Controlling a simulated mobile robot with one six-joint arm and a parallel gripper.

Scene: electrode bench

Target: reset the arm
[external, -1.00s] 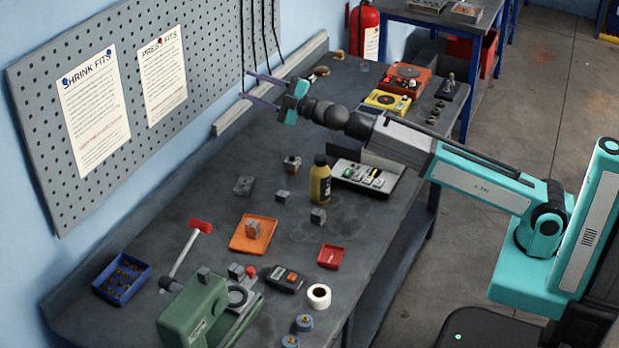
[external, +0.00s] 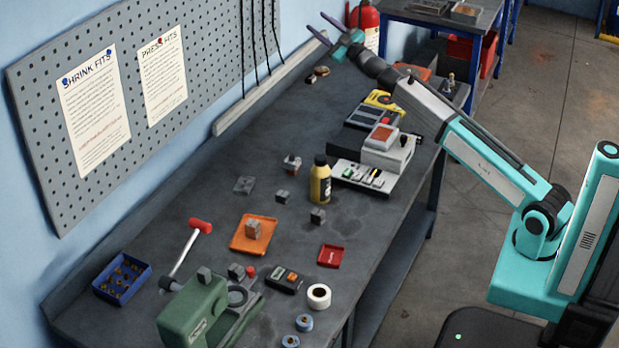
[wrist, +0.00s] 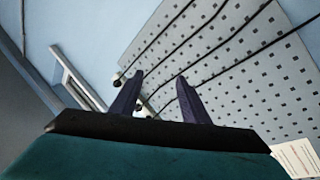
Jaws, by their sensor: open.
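My gripper (external: 328,32) is raised above the far end of the bench, near the wall and the pegboard's far edge. Its two dark purple fingers are spread apart with nothing between them. In the wrist view my gripper (wrist: 158,98) is also open and empty, with the pegboard and its hanging black cables behind the fingers. My arm reaches up and left from its teal base at the right.
A fire extinguisher (external: 369,22) hangs behind my gripper. The pegboard (external: 210,60) lines the wall.

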